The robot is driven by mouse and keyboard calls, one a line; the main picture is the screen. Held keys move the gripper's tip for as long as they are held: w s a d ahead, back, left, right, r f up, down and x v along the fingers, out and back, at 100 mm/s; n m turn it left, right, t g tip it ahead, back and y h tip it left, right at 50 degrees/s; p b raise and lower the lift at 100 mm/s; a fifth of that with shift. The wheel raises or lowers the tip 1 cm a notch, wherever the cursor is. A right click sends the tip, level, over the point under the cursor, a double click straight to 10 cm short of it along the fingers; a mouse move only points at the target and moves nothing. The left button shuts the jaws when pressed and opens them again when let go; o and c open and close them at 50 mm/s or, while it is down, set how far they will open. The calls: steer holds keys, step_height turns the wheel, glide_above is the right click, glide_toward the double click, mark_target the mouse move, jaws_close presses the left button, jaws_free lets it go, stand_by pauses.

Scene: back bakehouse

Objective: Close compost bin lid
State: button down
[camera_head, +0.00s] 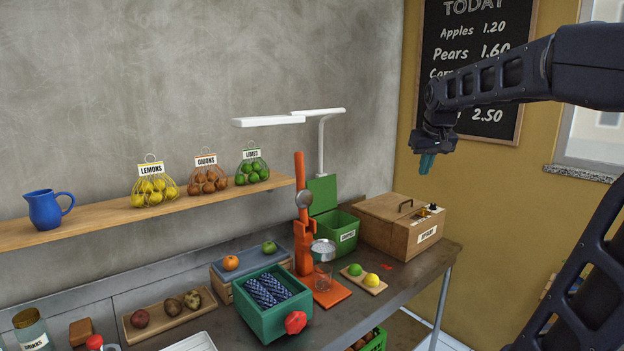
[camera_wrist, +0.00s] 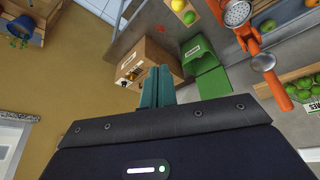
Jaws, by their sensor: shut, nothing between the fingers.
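The green compost bin (camera_head: 346,237) stands on the table between the orange press and the wooden box. Its green lid (camera_head: 322,194) stands upright at the back, open. In the wrist view the bin (camera_wrist: 198,58) and its raised lid (camera_wrist: 211,83) show right of the fingers. My gripper (camera_head: 427,163) is in the air, right of and above the bin, apart from it. Its teal fingers (camera_wrist: 158,88) are shut and empty.
An orange press (camera_head: 303,230) stands just left of the bin, and a wooden box (camera_head: 400,222) stands close on its right. A white lamp (camera_head: 321,145) rises behind the lid. A board with a lime and a lemon (camera_head: 364,281) lies in front. The air above the box is free.

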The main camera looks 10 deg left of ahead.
steer(key=w+a+r+n, duration=0.15)
steer(key=w+a, duration=0.35)
steer(key=w, duration=0.5)
steer(key=w+a+r+n+y, duration=0.1)
steer(key=w+a+r, duration=0.1)
steer(key=w+a, duration=0.55)
steer(key=w+a+r+n, duration=0.1)
steer(key=w+a, duration=0.3)
steer(key=w, duration=0.8)
steer(key=w+a+f+n+g+y, duration=0.1)
steer(key=w+a+f, duration=0.6)
steer(key=w+a, duration=0.3)
steer(key=w+a+f+n+y, duration=0.1)
steer(key=w+a+f+n, duration=0.1)
steer(key=w+a+f, duration=0.65)
steer(key=d+x, duration=0.1)
steer(key=x, duration=0.7)
steer(key=shift+s+f, duration=0.25)
steer(key=shift+f, duration=0.1)
steer(key=shift+s+d+r, duration=0.2)
steer(key=shift+s+d, duration=0.1)
steer(key=shift+s, duration=0.05)
